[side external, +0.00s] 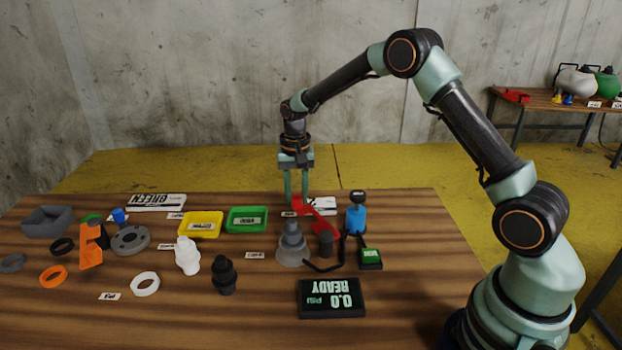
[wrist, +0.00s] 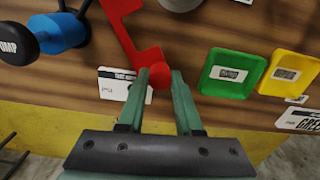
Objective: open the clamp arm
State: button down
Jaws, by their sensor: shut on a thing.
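The red clamp arm (side external: 320,212) lies beside and behind the grey stepped fixture (side external: 291,244) in the side view. In the wrist view the red clamp arm (wrist: 127,30) runs from the top down to a round red knob (wrist: 159,77) at its end. My gripper (side external: 297,200) points straight down at the far end of the arm. In the wrist view my gripper (wrist: 161,80) has its green fingers on either side of the knob, shut on it. The fingertips partly hide the knob in the side view.
A blue pump (side external: 356,217) and a green button box (side external: 370,257) stand right of the clamp. Yellow (side external: 201,236) and green (side external: 247,231) trays sit to the left. A display reading READY (side external: 331,298) lies in front. Several rings and fittings fill the left side.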

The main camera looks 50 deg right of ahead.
jog(key=shift+d, duration=0.15)
jog(key=c, duration=0.6)
grip_release()
jog(key=shift+r, duration=0.1)
jog(key=shift+r, duration=6)
